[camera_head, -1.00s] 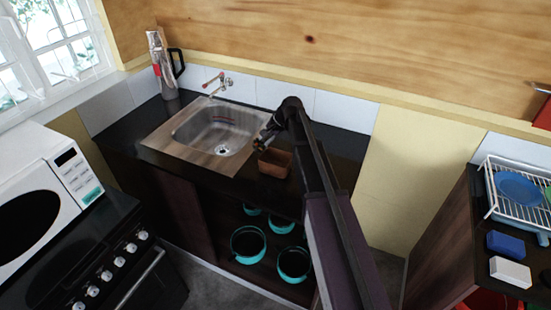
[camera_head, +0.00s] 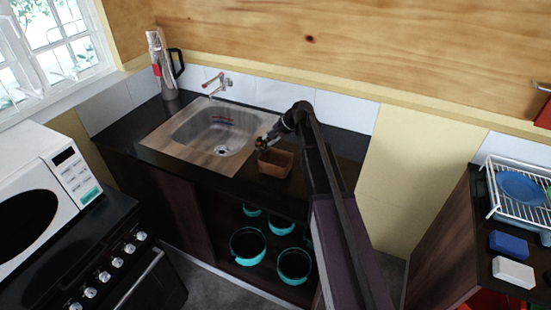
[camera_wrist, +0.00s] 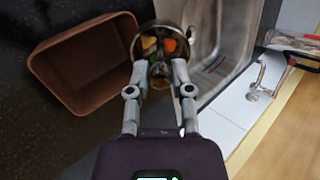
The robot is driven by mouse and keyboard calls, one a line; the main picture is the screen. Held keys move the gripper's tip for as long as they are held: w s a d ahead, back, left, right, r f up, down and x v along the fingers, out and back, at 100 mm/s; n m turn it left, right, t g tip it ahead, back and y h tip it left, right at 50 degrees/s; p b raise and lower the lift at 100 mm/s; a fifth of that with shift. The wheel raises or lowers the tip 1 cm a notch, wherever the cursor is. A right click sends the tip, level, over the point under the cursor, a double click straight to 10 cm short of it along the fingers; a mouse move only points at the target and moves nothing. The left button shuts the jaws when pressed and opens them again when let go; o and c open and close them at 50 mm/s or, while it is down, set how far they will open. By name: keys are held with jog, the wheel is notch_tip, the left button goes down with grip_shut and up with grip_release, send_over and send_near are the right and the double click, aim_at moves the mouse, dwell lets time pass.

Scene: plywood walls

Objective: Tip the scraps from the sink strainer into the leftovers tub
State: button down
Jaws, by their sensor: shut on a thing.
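The sink strainer (camera_wrist: 164,30) is a round metal cup with orange, yellow and green scraps in it, seen in the wrist view. My gripper (camera_wrist: 160,68) is shut on the strainer's near side. The strainer looks about upright, with the scraps inside. The leftovers tub (camera_wrist: 85,62) is a brown, rectangular, open container just left of the strainer in the wrist view; its visible inside looks empty. In the head view the tub (camera_head: 275,163) stands on the dark counter right of the sink, and my gripper (camera_head: 262,146) is by its back left corner. The strainer is too small to make out there.
The steel sink (camera_head: 214,128) with its tap (camera_head: 216,84) lies left of the tub. A flask (camera_head: 160,65) stands at the counter's back left. Teal pots (camera_head: 247,244) sit on the shelf below. A dish rack (camera_head: 520,190) is at far right.

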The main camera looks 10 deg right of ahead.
jog(key=shift+s+d+f+t+y+b, duration=0.1)
jog(key=shift+s+d+t+y+b, duration=0.25)
jog(key=shift+d+y+b, duration=0.45)
dwell(0.4)
jog(key=shift+s+d+f+t+y+b, duration=0.15)
jog(key=shift+t+y+b, duration=0.2)
jog(key=shift+y+b, duration=0.55)
jog(key=shift+s+d+f+t+y+b, duration=0.15)
jog(key=shift+t+y+b, duration=0.2)
jog(key=shift+b, duration=1.05)
jog(key=shift+d+t+y+b, duration=0.15)
jog(key=shift+t+y+b, duration=0.2)
jog(key=shift+y+b, duration=0.55)
jog(key=shift+s+d+f+t+y+b, duration=0.2)
jog(key=shift+d+y+b, duration=0.25)
jog(key=shift+b, duration=0.7)
jog(key=shift+s+d+f+t+y+b, duration=0.1)
jog(key=shift+s+d+t+y+b, duration=0.25)
jog(key=shift+b, duration=0.75)
jog(key=shift+s+d+f+t+y+b, duration=0.25)
jog(key=shift+y+b, duration=0.35)
jog(key=shift+b, duration=0.8)
jog(key=shift+w+d+f+t+y+b, duration=0.2)
jog(key=shift+t+y+b, duration=0.3)
jog(key=shift+b, duration=0.9)
jog(key=shift+s+d+f+t+y+b, duration=0.1)
jog(key=shift+f+t+y+b, duration=0.15)
jog(key=shift+y+b, duration=0.8)
